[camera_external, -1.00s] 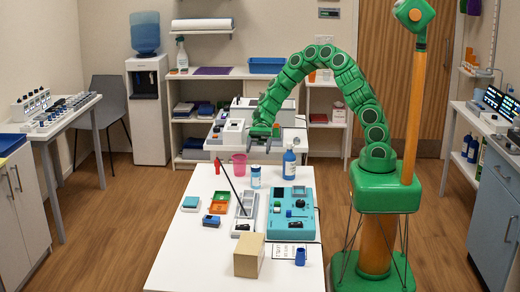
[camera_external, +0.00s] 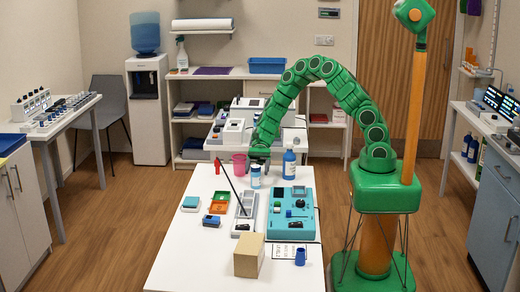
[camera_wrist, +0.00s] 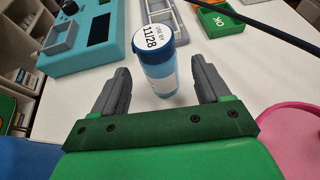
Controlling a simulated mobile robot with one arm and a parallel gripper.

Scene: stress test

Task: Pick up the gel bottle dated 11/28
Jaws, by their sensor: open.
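The gel bottle (camera_wrist: 160,77) has a blue cap and a white top label reading "USE BY 11/28". It stands upright on the white table, and its body is pale blue. In the external view the bottle (camera_external: 256,178) is near the table's far end. My gripper (camera_wrist: 162,76) is open, with grey fingers left and right of the bottle's lower body in the wrist view and visible gaps on both sides. In the external view my gripper (camera_external: 259,158) is low, just behind the bottle, its fingers partly hidden by it.
A pink cup (camera_external: 239,164) stands close on the left and a taller blue bottle (camera_external: 289,164) on the right. A teal device box (camera_external: 284,226), a grey tray (camera_external: 241,222) with a dark rod leaning over it, and a cardboard box (camera_external: 248,259) lie toward the front.

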